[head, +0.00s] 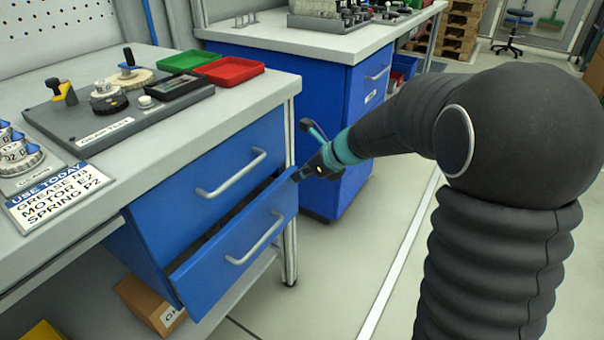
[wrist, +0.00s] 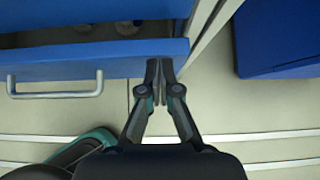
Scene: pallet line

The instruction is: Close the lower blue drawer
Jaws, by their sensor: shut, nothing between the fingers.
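The lower blue drawer (head: 222,262) stands partly open below the upper blue drawer (head: 160,215), with a dark gap along its top edge. Its silver handle (head: 255,240) faces out. My gripper (head: 297,176) is shut and empty at the right end of the lower drawer's front, near its top corner. In the wrist view the drawer front (wrist: 90,62) spans the upper left, with its handle (wrist: 55,88) at left. The fingertips (wrist: 160,64) are at the front's right end; I cannot tell whether they touch it.
A second blue cabinet (head: 330,95) stands behind. A cardboard box (head: 150,303) sits below the drawers. Floor in front is clear.

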